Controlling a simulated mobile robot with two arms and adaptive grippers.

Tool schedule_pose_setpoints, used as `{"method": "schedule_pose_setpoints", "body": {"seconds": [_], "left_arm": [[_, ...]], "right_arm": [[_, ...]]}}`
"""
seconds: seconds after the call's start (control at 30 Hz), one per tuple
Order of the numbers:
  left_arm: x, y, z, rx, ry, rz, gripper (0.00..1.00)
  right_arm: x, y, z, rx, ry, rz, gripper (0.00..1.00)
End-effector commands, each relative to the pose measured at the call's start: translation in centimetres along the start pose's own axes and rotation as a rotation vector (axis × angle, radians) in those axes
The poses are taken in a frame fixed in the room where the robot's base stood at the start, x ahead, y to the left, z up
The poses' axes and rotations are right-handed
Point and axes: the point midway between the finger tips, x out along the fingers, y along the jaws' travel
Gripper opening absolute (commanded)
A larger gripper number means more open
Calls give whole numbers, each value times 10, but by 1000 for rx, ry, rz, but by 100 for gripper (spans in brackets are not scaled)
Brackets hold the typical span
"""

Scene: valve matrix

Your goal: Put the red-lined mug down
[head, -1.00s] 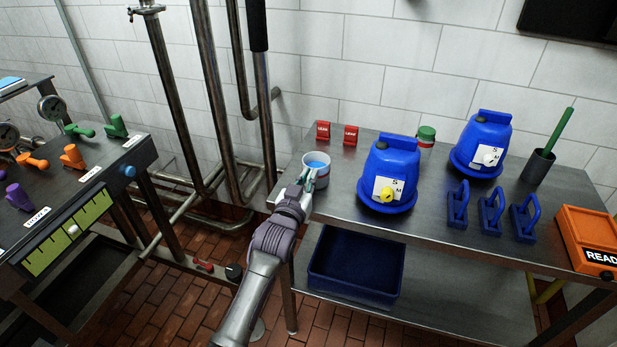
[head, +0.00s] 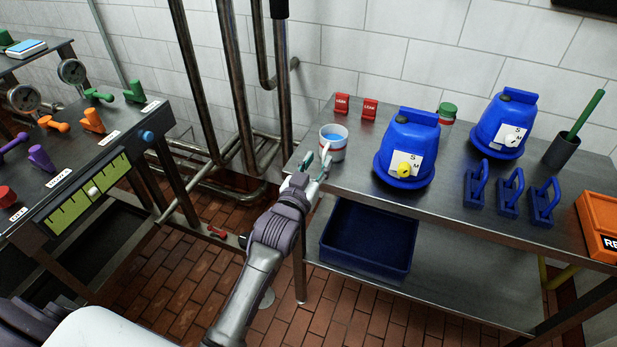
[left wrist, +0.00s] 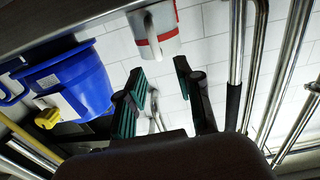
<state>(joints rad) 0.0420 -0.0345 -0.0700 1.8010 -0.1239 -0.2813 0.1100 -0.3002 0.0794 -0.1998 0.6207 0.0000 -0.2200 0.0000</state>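The red-lined mug (head: 334,143), pale with red bands and something blue inside, stands upright on the steel table (head: 440,205) near its left end. My left gripper (head: 317,163) is just in front of the mug at the table's edge. In the left wrist view the mug (left wrist: 163,28) shows its handle, beyond the fingertips. The left gripper's fingers (left wrist: 160,75) are spread with nothing between them, apart from the mug. My right gripper is not in view.
A blue canister (head: 404,150) stands right of the mug, with two red tags (head: 356,105) behind. A second blue canister (head: 503,125) and several blue handled blocks (head: 508,194) are farther right. A blue bin (head: 367,240) sits on the lower shelf. Pipes rise at left.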

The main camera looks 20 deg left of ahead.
Motion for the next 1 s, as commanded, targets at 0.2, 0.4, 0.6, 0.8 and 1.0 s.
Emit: {"method": "schedule_pose_setpoints", "body": {"seconds": [0.2,0.4,0.6,0.8,1.0], "left_arm": [[-44,0,1,0,-1,1,35],[-61,0,0,0,0,1,35],[-63,0,-1,0,1,1,35],[-62,3,33,6,-63,9,35],[-88,11,196,33,-376,45,35]], "right_arm": [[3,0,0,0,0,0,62],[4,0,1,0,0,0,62],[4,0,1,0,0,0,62],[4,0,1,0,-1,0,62],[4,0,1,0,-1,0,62]]}}
